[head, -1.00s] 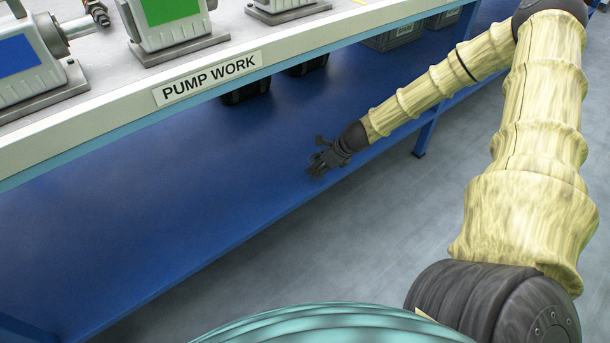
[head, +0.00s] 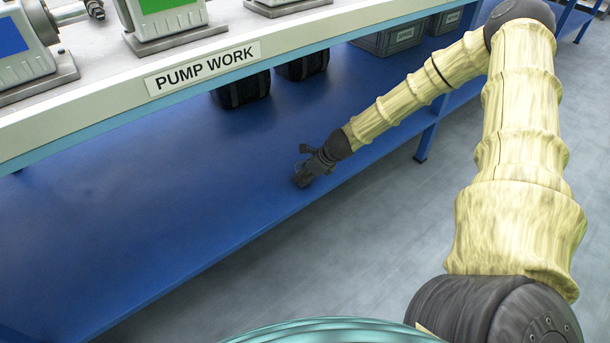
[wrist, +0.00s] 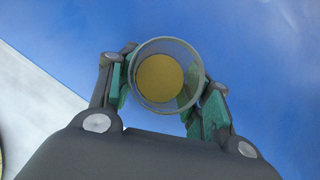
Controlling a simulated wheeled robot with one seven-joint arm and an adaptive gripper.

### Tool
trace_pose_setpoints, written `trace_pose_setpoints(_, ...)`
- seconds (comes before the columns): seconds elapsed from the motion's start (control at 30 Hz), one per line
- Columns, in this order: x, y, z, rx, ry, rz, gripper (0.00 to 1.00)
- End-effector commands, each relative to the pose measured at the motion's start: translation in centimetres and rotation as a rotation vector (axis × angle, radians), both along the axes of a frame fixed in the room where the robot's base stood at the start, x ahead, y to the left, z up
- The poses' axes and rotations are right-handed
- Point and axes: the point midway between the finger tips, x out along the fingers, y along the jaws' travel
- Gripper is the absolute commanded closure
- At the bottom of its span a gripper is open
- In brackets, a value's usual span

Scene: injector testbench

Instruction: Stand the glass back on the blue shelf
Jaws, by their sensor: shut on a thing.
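The glass (wrist: 165,78) is between the two green-padded fingers of my gripper (wrist: 160,95) in the wrist view. It is clear, with a round rim facing the camera and a yellow-brown disc or content inside. My gripper is shut on it. In the head view my gripper (head: 303,178) is over the blue shelf (head: 130,220), close to its front edge. The shelf surface fills most of the wrist view behind the glass. I cannot tell whether the glass touches the shelf.
The white bench top with the PUMP WORK label (head: 203,67) overhangs the shelf and carries several pump units (head: 165,18). Black bags (head: 240,90) and grey crates (head: 390,38) stand farther back on the shelf. The shelf's left and middle are bare. Grey floor (head: 360,250) lies in front.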

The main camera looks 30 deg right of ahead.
Motion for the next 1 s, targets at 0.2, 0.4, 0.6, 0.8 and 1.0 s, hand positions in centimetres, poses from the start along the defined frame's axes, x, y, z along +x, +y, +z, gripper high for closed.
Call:
trace_pose_setpoints(0.2,0.0,0.0,-0.3,0.000,0.000,0.000,0.44)
trace_pose_setpoints(0.4,0.0,0.0,-0.3,0.000,0.001,0.000,0.29)
trace_pose_setpoints(0.6,0.0,0.0,-0.2,0.000,0.001,0.000,0.29)
trace_pose_setpoints(0.8,-0.4,-0.2,0.9,0.000,0.000,-0.001,0.29)
trace_pose_setpoints(1.0,-1.5,-0.8,3.2,0.001,-0.002,0.000,0.29)
